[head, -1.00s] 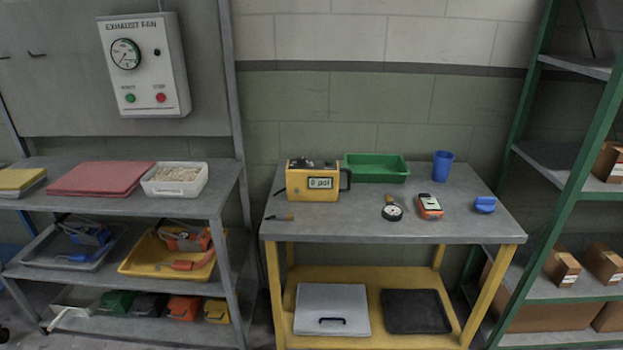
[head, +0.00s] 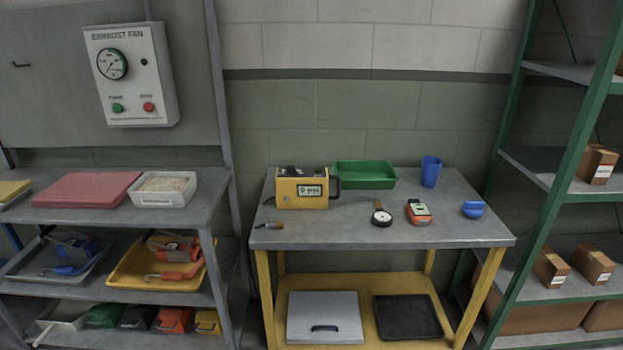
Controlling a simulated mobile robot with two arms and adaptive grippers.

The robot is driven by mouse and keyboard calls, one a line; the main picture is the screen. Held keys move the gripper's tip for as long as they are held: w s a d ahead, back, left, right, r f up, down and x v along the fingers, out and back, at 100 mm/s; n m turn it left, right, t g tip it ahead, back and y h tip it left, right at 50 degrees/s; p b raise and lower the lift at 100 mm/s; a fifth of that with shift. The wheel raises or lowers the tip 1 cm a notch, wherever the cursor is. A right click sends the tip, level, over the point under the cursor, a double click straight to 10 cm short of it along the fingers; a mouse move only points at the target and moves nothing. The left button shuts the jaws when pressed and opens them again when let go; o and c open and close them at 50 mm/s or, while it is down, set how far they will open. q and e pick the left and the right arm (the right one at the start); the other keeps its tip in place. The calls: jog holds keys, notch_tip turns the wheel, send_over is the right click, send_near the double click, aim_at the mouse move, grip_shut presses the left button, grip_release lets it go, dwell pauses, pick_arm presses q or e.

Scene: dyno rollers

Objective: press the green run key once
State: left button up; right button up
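The grey exhaust fan control box (head: 131,75) hangs on the panel at the upper left of the head view. A round dial gauge sits at its upper left. A green key (head: 117,108) is at its lower left, with a small label above it too blurred to read. A red key (head: 149,106) is to its right. A small dark round spot, perhaps a lamp, is beside the gauge. Neither of my grippers shows in the view.
A grey shelf below the box holds red sheets (head: 87,189) and a white tub (head: 164,190). The workbench (head: 350,230) carries a yellow device (head: 302,188), green tray (head: 364,174), blue cup (head: 430,171) and small tools. A green-framed rack with cartons (head: 597,164) stands at right.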

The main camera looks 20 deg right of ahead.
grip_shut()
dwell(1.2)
